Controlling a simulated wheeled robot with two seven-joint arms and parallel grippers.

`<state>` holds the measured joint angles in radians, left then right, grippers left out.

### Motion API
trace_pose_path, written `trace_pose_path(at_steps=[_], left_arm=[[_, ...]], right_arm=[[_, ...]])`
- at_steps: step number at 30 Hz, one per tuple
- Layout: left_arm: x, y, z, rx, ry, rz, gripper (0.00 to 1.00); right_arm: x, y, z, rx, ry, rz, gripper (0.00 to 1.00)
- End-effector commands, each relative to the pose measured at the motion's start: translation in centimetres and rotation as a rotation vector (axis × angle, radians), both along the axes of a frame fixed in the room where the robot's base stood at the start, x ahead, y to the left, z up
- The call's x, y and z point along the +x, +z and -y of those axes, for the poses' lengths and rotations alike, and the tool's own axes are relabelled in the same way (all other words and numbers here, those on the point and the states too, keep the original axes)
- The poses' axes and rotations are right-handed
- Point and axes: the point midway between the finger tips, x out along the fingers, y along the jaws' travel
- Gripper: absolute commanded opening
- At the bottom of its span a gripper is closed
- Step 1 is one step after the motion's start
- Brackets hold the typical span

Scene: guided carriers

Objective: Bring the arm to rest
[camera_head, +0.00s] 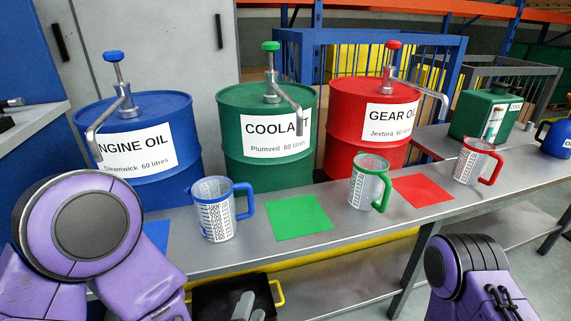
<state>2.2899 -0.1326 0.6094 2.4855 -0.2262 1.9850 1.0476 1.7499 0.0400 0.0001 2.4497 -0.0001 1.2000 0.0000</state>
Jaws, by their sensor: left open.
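My left arm comes in from the left. My left gripper (250,307) shows at the bottom edge as two grey fingers, apart and with nothing seen between them. It is in front of the bench and appears over a black bin with yellow handles (205,300). My right arm shows only as a purple link at the lower right; its gripper is out of view. On the bench stand a blue-handled jug (213,212), a green-handled jug (362,190) and a red-handled jug (470,166), all upright and clear of the left gripper.
The steel bench (345,228) crosses the view, with a green mat (298,217), a red mat (421,190) and a partly hidden blue mat (156,234). Behind stand blue (150,180), green (262,172) and red drums (350,140) with pumps. A green canister (476,115) is at right.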

Motion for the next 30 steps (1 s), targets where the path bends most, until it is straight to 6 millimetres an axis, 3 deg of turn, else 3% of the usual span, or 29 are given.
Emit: trace_pose_path(at_steps=[2,5,6,8,12,15,16,30], left_arm=[[-0.1,-1.7,-1.5,0.283,-0.071,-0.071,0.43],[-1.5,-5.4,-5.3,0.747,-0.244,-0.238,0.43],[-3.1,-7.3,-7.9,0.947,-0.353,-0.344,0.43],[-6.1,-9.7,-11.7,1.166,-0.520,-0.501,0.43],[-13.5,-12.2,-19.3,1.337,-0.728,-0.798,0.43],[-17.0,-12.2,-22.5,1.344,-0.729,-0.921,0.43],[-17.7,-12.2,-22.9,1.343,-0.734,-0.942,0.43],[-17.7,-12.2,-22.9,1.343,-0.734,-0.942,0.43]], right_arm=[[0.0,1.4,0.0,0.000,0.000,0.000,0.43],[0.0,3.6,0.0,0.000,0.000,0.000,0.43],[0.0,5.1,0.0,0.000,0.000,0.000,0.43],[0.0,6.9,0.0,0.000,0.000,0.000,0.43],[0.0,9.9,0.0,0.000,0.000,0.000,0.43],[0.0,11.3,0.0,0.000,0.000,0.000,0.43],[0.0,11.5,0.0,0.000,0.000,0.000,0.43],[0.0,11.5,0.0,0.000,0.000,0.000,0.43]])
